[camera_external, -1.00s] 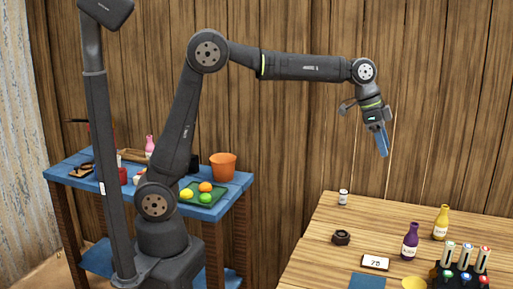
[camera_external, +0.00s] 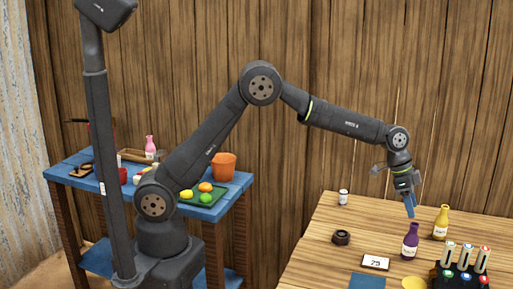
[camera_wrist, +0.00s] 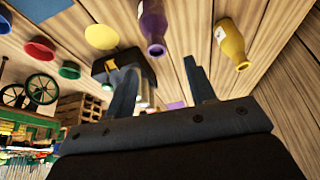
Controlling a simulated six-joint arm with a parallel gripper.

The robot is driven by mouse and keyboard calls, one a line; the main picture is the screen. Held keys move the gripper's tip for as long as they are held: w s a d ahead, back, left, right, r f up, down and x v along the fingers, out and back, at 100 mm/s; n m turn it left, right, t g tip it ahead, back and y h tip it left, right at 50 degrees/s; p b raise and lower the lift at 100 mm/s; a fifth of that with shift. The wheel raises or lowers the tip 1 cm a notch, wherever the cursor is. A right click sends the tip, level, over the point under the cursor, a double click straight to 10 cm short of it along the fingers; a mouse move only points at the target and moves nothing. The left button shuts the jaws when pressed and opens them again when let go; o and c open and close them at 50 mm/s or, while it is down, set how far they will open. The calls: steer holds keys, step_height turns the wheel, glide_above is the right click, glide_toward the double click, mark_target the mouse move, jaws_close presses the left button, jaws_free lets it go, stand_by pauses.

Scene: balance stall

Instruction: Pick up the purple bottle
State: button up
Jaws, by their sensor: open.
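The purple bottle (camera_external: 410,243) stands upright on the wooden table, with a pale label on its front. It also shows in the wrist view (camera_wrist: 153,25), near the top middle, beyond my fingers. My gripper (camera_external: 410,207) is open and empty, with its blue fingers pointing down just above the top of the purple bottle in the external view. In the wrist view my gripper (camera_wrist: 160,88) has its two fingers spread apart, and the bottle lies outside them. A small gap or overlap between fingertips and bottle cap is hard to judge.
A yellow bottle (camera_external: 441,223) stands close to the right of the purple one. A dark rack (camera_external: 461,274) with several markers stands at front right. A number card (camera_external: 375,262), a black ring (camera_external: 341,237), a small white jar (camera_external: 343,197) and a yellow bowl (camera_external: 414,283) are nearby.

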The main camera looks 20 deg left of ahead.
mark_target(414, 224)
steer(key=x, duration=0.7)
steer(key=shift+s+a+f, duration=0.15)
steer(key=shift+s+f, duration=0.05)
steer(key=shift+c, duration=0.4)
jaws_close()
